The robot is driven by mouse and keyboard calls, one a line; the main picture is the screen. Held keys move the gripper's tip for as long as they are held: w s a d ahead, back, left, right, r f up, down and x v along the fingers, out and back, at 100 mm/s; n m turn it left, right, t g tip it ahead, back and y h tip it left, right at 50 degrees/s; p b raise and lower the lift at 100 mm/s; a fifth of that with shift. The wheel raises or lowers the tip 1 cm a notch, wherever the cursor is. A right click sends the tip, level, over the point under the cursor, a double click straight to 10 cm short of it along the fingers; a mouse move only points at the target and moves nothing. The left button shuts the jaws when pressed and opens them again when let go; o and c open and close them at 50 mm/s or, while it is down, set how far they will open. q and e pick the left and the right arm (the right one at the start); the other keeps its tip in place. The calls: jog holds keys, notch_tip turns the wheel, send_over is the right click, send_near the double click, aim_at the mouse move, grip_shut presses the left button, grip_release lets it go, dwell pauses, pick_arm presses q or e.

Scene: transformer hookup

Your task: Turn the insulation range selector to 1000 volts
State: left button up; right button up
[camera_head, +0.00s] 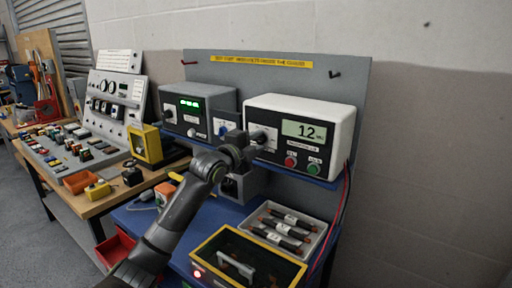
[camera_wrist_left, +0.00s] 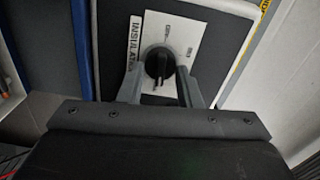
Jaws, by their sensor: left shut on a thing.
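The insulation tester (camera_head: 338,113) is a white-cased box with a black front, on the blue shelf at centre right; its display reads about 12. Its range selector (camera_wrist_left: 159,63) is a black round knob on a white plate (camera_wrist_left: 195,40) with small marks too blurred to read. Part of an "INSULAT..." label shows beside it. My left gripper (camera_wrist_left: 160,84) is shut on the selector, one finger on each side. In the head view my left gripper (camera_head: 244,143) reaches the left end of the tester's front and partly hides the knob. My right gripper is not in view.
A red button (camera_head: 290,161) and a green button (camera_head: 313,169) sit below the display. A grey instrument (camera_head: 205,97) with a green readout stands to the left. Below are a grey tray (camera_head: 322,235) of dark cylinders and a yellow-rimmed box (camera_head: 215,240). Red and black leads hang at right.

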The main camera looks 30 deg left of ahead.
pick_arm(q)
jog(key=shift+f+m, duration=0.15)
jog(key=shift+m, duration=0.35)
jog(key=o, duration=0.9)
jog(key=shift+o, duration=0.2)
jog(key=s+a+b, duration=0.2)
jog(key=s+b, duration=0.2)
jog(key=s, duration=1.3)
jog(key=shift+s+a, duration=0.15)
